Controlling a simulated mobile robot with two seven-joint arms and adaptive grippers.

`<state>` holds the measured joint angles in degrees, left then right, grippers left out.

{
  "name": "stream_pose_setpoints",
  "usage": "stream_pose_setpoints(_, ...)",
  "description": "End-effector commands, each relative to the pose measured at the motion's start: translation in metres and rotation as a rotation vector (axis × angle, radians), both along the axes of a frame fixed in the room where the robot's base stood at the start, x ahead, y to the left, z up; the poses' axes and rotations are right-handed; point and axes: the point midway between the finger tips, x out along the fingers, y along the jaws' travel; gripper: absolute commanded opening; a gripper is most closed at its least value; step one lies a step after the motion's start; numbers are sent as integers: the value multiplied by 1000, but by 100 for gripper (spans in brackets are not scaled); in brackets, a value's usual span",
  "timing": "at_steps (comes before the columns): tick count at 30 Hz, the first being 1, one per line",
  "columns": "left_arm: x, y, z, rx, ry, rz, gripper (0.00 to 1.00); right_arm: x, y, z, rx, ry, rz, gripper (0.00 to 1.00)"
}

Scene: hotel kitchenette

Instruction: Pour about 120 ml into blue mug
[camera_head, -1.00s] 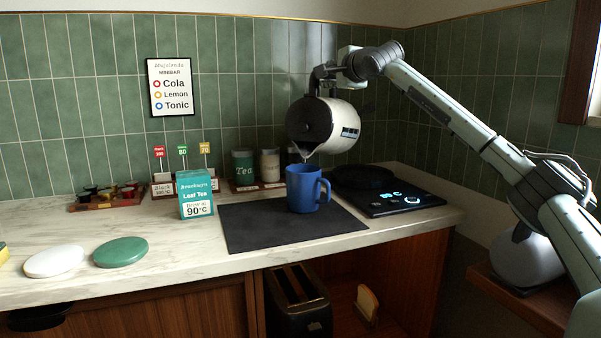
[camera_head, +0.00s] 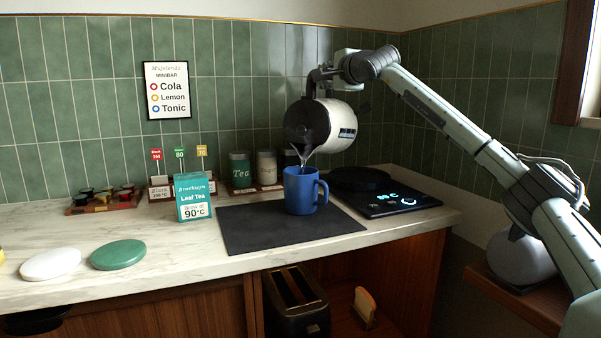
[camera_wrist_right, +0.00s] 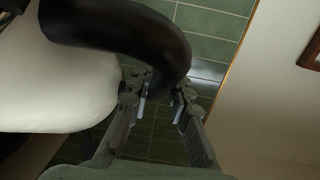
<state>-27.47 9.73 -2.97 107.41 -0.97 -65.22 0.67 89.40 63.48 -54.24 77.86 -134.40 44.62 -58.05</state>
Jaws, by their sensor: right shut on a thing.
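The blue mug (camera_head: 300,192) stands upright on the dark mat (camera_head: 262,236), its handle to the right. A white kettle with a dark lid (camera_head: 340,128) is tilted above it, spout toward the lower left. A thin clear stream runs from the spout down to the mug's mouth. The level inside the mug is hidden. My right gripper (camera_head: 322,78) is shut on the kettle's black handle; in the right wrist view the fingers (camera_wrist_right: 162,92) close around the handle (camera_wrist_right: 130,32) beside the white kettle body (camera_wrist_right: 60,90). My left gripper is not in view.
White (camera_head: 50,264) and green (camera_head: 118,254) discs lie near the front edge.

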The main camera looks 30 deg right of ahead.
Motion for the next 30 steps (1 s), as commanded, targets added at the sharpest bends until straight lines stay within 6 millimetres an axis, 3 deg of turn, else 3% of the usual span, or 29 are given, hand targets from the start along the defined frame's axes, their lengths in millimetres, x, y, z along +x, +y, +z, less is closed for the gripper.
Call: stream_pose_setpoints(30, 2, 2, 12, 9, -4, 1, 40, -6, 0, 11, -48, -39, 5, 0)
